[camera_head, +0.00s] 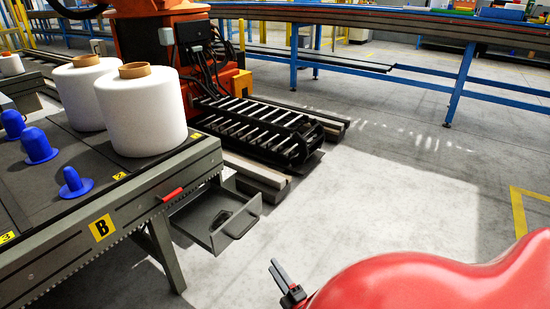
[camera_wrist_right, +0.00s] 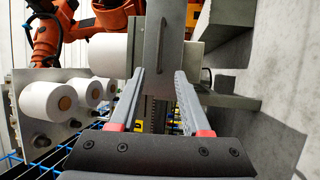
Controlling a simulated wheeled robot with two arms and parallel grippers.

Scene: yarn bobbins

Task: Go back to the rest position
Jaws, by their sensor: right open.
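My right gripper (camera_head: 285,283) is at the bottom of the head view, over bare floor, to the right of the table and apart from it. The red shell of my own arm is beside it. In the right wrist view its two fingers (camera_wrist_right: 158,95) are spread with nothing held between them. Two white yarn bobbins (camera_head: 143,112) with brown cores stand upright on the dark table (camera_head: 105,165). White bobbins (camera_wrist_right: 48,101) also show at the left of the right wrist view. My left gripper is not in view.
Empty blue pegs (camera_head: 40,147) stand on the table. An orange robot arm (camera_head: 165,40) stands behind. A blue-legged conveyor (camera_head: 400,30) runs across the back. The middle floor is clear.

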